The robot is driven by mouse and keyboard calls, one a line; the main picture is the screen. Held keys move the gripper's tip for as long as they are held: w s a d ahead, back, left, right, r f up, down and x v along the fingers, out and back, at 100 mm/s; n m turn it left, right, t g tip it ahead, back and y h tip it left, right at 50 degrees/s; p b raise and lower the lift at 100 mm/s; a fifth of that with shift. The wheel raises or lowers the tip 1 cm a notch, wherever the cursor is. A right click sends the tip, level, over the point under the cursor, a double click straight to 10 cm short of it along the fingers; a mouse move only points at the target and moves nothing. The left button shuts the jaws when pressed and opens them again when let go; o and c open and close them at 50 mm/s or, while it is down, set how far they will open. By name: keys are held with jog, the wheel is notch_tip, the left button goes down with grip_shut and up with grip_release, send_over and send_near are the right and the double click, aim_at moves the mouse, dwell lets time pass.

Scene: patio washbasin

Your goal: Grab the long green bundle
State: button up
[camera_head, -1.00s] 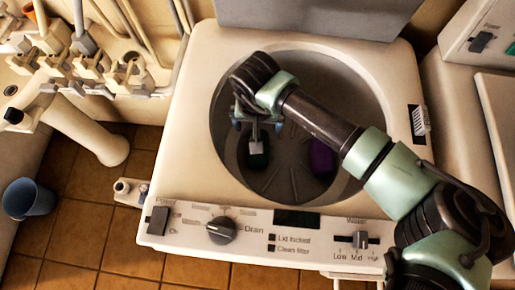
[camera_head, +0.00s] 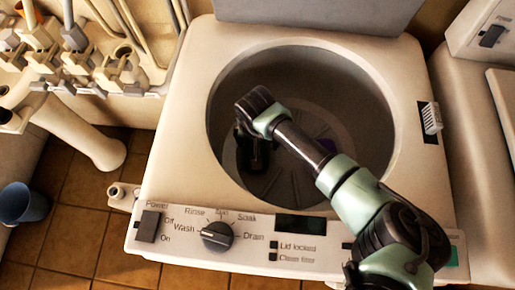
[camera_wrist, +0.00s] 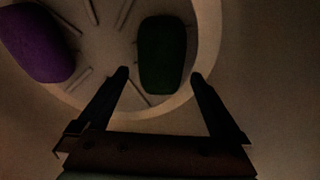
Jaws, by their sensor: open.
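The long green bundle (camera_wrist: 162,55) lies on the floor of the washer drum (camera_wrist: 105,62), dark green and rounded, in the upper middle of the wrist view. My gripper (camera_wrist: 160,75) is open and empty, its two fingers reaching down with the near end of the bundle between their tips in the picture. The gap in depth between tips and bundle is hard to judge. In the head view my arm reaches into the drum (camera_head: 365,110), and my gripper (camera_head: 252,160) is low at its left side. There the green bundle is hidden by the gripper and shadow.
A purple bundle (camera_wrist: 38,42) lies in the drum, left of the green one in the wrist view. The round drum wall surrounds my gripper closely. The washer's control panel (camera_head: 225,238) is at the front, and the raised lid (camera_head: 315,12) is behind.

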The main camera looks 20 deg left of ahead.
jog(key=f, duration=0.3)
jog(key=shift+w+a+f, duration=0.1)
jog(key=shift+a+f, duration=0.1)
jog(key=shift+f, duration=0.2)
jog(key=shift+w+f, duration=0.1)
jog(key=shift+f, duration=0.45)
jog(key=shift+c, duration=0.2)
jog(key=c, duration=1.4)
jog(key=shift+o, duration=0.2)
jog(key=shift+r, duration=0.1)
